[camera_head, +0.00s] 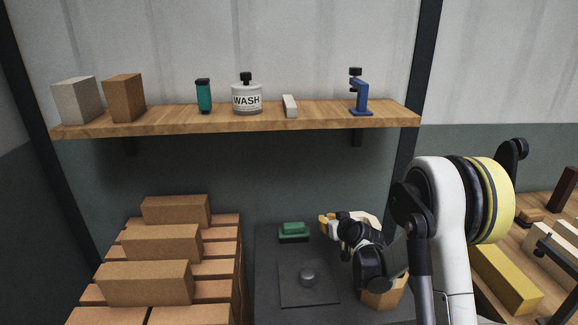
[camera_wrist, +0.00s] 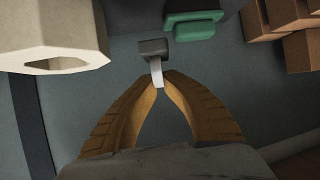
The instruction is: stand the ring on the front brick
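My gripper (camera_head: 324,222) is low over the dark bench, with its yellow fingers pointing left. In the wrist view its fingers (camera_wrist: 162,80) curve in until their tips nearly meet. A narrow white strip with a grey block (camera_wrist: 154,48) at its far end shows at the tips; I cannot tell whether they pinch it. A pale, hollow hexagonal piece (camera_wrist: 88,22) is close at the left of the wrist view, clear of the fingers. I cannot tell which piece is the ring. The front brick (camera_head: 145,284) lies on the stepped brick stack at the left and its top is bare.
Two more bricks (camera_head: 162,243) (camera_head: 175,210) lie behind the front one. A green block (camera_head: 293,231) and a plate with a knob (camera_head: 308,276) are on the bench. A tan hexagonal piece (camera_head: 383,297) is below my arm. A wooden shelf (camera_head: 235,120) with several items spans the wall.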

